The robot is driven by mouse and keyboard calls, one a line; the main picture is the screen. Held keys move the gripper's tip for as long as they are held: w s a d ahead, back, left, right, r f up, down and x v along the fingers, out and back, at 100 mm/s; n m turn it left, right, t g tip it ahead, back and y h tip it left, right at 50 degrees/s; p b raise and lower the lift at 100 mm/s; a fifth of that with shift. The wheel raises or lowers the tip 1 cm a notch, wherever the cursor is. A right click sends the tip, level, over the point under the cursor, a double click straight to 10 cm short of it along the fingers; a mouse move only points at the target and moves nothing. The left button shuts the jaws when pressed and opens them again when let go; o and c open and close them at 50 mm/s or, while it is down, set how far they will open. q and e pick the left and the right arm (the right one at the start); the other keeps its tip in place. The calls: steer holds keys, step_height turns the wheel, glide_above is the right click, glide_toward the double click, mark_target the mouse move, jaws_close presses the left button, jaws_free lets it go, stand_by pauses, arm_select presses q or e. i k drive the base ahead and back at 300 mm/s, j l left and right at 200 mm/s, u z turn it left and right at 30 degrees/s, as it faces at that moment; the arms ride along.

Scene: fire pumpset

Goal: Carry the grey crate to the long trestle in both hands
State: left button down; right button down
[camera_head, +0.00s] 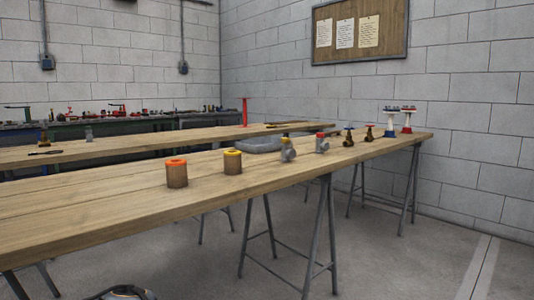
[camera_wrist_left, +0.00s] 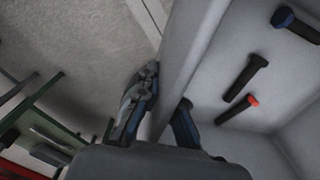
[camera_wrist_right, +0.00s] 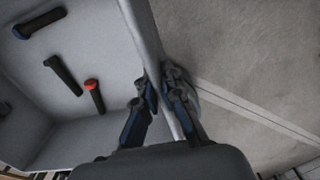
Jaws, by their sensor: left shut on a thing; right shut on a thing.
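The grey crate shows in the left wrist view (camera_wrist_left: 235,45) and the right wrist view (camera_wrist_right: 110,60); the head view does not show it. My left gripper (camera_wrist_left: 160,105) is shut on one crate wall, one finger inside and one outside. My right gripper (camera_wrist_right: 160,95) is shut on another wall in the same way. Dark cylindrical tools lie in the crate, one with a red end (camera_wrist_right: 94,92) and one with a blue end (camera_wrist_right: 40,22). The long trestle (camera_head: 110,210) runs across the head view from lower left to the right.
Trestle legs (camera_head: 320,240) stand on the floor; floor at right is clear.

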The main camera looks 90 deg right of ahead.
mark_target(48, 207)
steer(key=z, duration=1.1)
